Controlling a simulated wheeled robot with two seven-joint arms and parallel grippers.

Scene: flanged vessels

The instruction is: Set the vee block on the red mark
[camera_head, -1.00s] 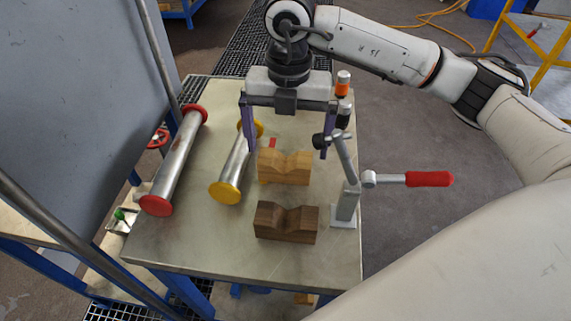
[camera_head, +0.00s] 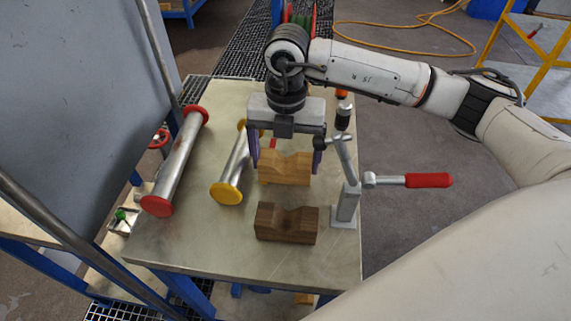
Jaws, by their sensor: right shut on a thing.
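A light wooden vee block (camera_head: 285,171) stands on the table with its notch up. My right gripper (camera_head: 287,160) has come down over it from behind and is shut on it, one finger at each end. A darker wooden vee block (camera_head: 286,223) stands nearer the front edge, apart from the gripper. A small piece of the red mark (camera_head: 274,143) shows just behind the light block; the gripper and block hide the rest. My left gripper is not in view.
A toggle clamp (camera_head: 347,200) with a red handle (camera_head: 429,180) stands close to the right finger. A pipe with red flanges (camera_head: 176,160) and one with yellow flanges (camera_head: 233,172) lie to the left. A grey panel (camera_head: 75,110) borders the left side. The table front (camera_head: 215,245) is clear.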

